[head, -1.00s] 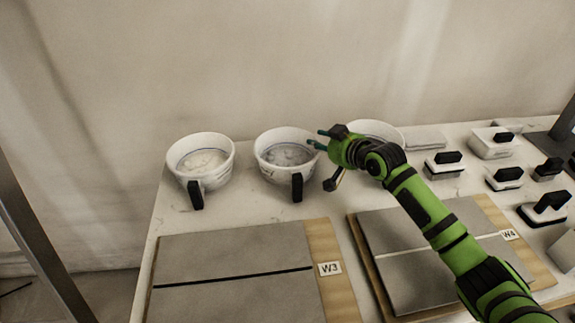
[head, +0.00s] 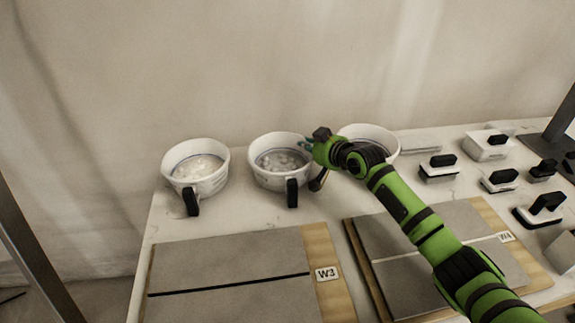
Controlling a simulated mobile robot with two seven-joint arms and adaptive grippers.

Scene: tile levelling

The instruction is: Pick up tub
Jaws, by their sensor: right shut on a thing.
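Three white tubs with powdery or grey contents stand in a row along the back of the table: the left tub (head: 211,183), the middle tub (head: 268,181) and the right tub (head: 388,137). The left and middle tubs have black handles facing the front. My right gripper (head: 307,145) is at the right rim of the middle tub and is shut on it; the fingertips are small and partly hidden. The middle tub sits upright on the table. My right wrist hides part of the right tub. My left gripper is not in view.
Grey tiles on a board marked W3 (head: 327,274) and another marked W4 (head: 505,237) lie in front. Several black-handled blocks (head: 499,181) and a white box (head: 486,148) stand at the right. A wall is close behind the table.

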